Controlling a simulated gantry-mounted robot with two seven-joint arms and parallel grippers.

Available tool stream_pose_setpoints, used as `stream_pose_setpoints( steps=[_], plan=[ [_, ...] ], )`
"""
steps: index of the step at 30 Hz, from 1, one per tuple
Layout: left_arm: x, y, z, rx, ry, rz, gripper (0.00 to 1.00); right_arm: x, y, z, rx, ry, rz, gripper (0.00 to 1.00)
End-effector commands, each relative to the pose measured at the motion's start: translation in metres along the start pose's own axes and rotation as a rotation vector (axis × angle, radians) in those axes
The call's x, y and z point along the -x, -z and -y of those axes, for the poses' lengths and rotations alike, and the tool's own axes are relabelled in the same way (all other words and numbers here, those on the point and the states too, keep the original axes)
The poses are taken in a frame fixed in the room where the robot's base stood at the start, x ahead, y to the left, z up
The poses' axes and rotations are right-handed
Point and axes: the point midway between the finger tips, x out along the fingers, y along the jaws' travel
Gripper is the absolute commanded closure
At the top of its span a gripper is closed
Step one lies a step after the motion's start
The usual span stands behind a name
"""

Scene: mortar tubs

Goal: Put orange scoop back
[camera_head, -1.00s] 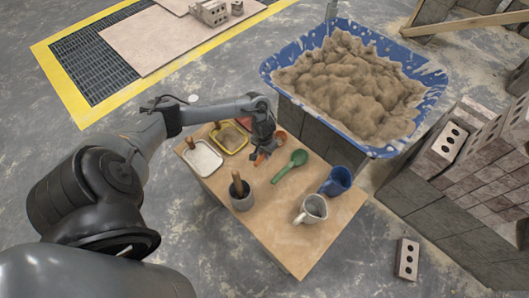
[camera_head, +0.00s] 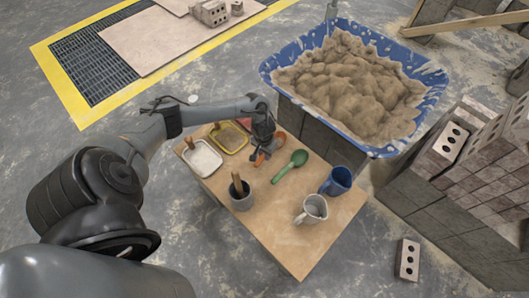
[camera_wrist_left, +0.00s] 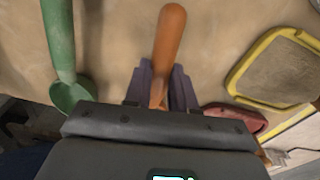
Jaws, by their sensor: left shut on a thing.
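The orange scoop (camera_head: 279,137) is at the wooden table's back edge in the head view, between the green scoop and the yellow-rimmed tray. My left gripper (camera_head: 265,149) is shut on it. In the left wrist view, the orange handle (camera_wrist_left: 170,38) sticks out from between the dark fingers (camera_wrist_left: 161,92), and the gripper body hides the bowl. I cannot tell whether the scoop touches the tabletop. The green scoop (camera_head: 297,159) lies just to the right of my left gripper. My right gripper is not in view.
On the table (camera_head: 285,223) are a white tray (camera_head: 203,158), a yellow-rimmed tray (camera_head: 230,138), a grey pot with wooden handles (camera_head: 241,201), a blue mug (camera_head: 337,182) and a pale jug (camera_head: 312,210). A blue tub of sand (camera_head: 435,82) stands behind. The front of the tabletop is clear.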

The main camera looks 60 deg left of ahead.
Motion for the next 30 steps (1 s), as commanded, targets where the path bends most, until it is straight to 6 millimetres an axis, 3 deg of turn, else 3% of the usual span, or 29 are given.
stream_pose_setpoints(
  steps=[6, 7, 12, 23, 30],
  plan=[
    [-0.004, 0.0, 0.0, 0.0, 0.0, 0.0, 1.0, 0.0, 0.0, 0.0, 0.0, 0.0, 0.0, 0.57],
    [-0.004, 0.0, 0.0, -0.001, 0.0, 0.0, 0.72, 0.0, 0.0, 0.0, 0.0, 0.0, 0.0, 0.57],
    [-0.004, 0.0, 0.0, -0.001, 0.0, 0.0, 0.46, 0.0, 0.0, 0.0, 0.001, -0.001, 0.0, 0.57],
    [-0.001, -0.001, 0.0, -0.001, 0.0, 0.001, 0.45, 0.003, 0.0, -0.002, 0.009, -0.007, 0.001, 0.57],
    [0.031, 0.0, 0.0, -0.003, 0.0, 0.0, 0.45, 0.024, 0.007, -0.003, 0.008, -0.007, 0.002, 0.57]
  ],
)
